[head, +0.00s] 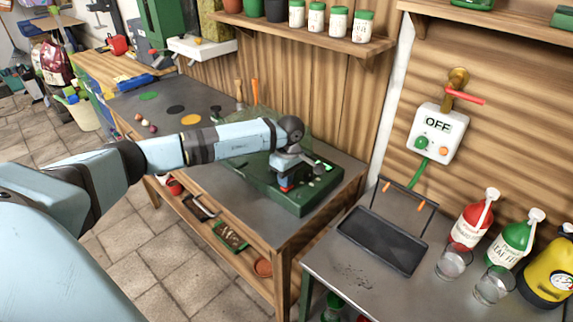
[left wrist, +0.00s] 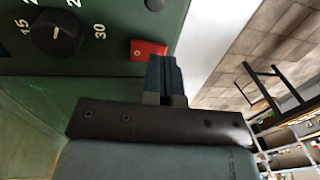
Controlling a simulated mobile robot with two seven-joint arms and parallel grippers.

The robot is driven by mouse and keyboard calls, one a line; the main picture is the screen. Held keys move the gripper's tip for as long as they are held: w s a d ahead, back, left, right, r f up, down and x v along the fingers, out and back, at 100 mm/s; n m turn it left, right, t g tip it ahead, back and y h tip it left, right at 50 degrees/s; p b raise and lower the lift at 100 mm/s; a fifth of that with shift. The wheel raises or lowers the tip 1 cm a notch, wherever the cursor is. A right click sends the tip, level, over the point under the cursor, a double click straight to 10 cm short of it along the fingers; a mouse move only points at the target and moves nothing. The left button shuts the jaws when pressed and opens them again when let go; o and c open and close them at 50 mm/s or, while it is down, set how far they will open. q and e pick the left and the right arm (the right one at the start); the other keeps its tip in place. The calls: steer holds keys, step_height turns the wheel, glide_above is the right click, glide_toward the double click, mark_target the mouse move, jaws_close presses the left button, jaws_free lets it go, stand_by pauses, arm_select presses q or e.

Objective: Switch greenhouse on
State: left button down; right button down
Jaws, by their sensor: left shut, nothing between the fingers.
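The greenhouse is a green box (head: 305,203) with a clear cover, on the grey-topped workbench in the head view. Its green front panel (left wrist: 105,65) fills the upper left of the left wrist view. A red switch (left wrist: 148,49) sits on that panel, right of a black dial (left wrist: 54,32) with white numbers. My left gripper (head: 285,185) is at the greenhouse's front, shut and empty. In the left wrist view its blue fingertips (left wrist: 164,60) are right beside the red switch; I cannot tell whether they touch it. My right gripper is not in view.
A white wall box (head: 438,132) reading OFF, with a red lever (head: 465,96), hangs at the right. A black tray (head: 381,240), bottles and glasses stand on the right table. A shelf (head: 300,41) with pots and jars runs above the workbench.

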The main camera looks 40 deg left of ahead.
arm_select(q)
steer(key=shift+f, duration=0.5)
steer(key=shift+s, duration=0.1)
steer(key=shift+f+b, duration=0.45)
steer(key=shift+b, duration=0.1)
steer(key=shift+s+r, duration=0.15)
steer(key=shift+r, duration=0.1)
